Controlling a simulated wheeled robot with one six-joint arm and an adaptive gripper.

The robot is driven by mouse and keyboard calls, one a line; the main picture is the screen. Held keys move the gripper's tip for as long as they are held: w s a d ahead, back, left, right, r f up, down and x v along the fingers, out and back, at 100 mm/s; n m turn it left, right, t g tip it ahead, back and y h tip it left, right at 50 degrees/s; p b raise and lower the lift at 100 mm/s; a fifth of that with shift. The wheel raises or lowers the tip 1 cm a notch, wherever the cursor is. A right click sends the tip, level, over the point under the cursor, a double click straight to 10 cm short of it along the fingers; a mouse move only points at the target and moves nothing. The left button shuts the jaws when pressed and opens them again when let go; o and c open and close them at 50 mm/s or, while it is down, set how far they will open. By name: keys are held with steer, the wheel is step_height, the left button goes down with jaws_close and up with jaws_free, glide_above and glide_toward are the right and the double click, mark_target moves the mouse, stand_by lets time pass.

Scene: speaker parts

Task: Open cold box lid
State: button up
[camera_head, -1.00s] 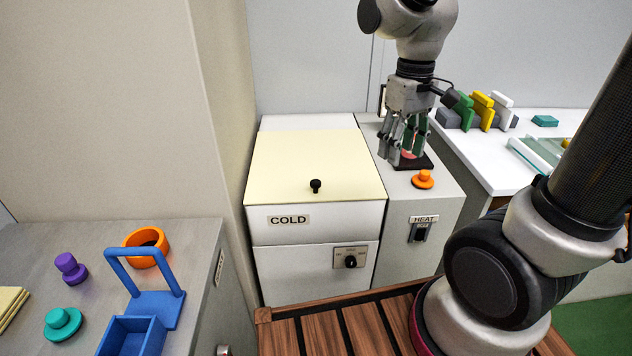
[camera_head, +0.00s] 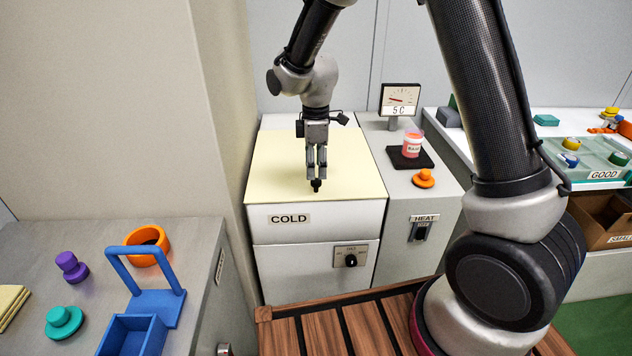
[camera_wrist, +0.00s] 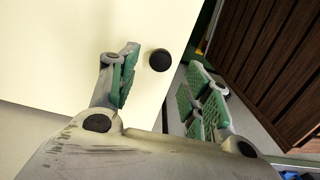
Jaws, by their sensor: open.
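The cold box (camera_head: 310,266) is a white cabinet labelled COLD, with a pale yellow lid (camera_head: 272,166) lying shut on top. A black knob (camera_head: 316,186) stands near the lid's front edge; it also shows in the wrist view (camera_wrist: 159,60). My gripper (camera_head: 316,176) is over the lid, pointing down right at the knob. In the wrist view its green-padded fingers (camera_wrist: 160,95) are apart and empty, with the knob just beyond the gap between them. I cannot tell whether the fingertips touch the knob.
The heater (camera_head: 440,195) at right carries a pink-filled jar (camera_head: 412,143) on a black pad, an orange knob (camera_head: 423,178) and a gauge (camera_head: 399,98). A grey table at left holds a blue carrier (camera_head: 135,335), an orange ring (camera_head: 146,246) and small parts. A wall stands left of the box.

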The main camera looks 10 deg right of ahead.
mark_target(316, 180)
step_height(316, 180, down, 6)
steer(key=shift+r, duration=0.1)
steer(key=shift+r, duration=0.1)
jaws_close()
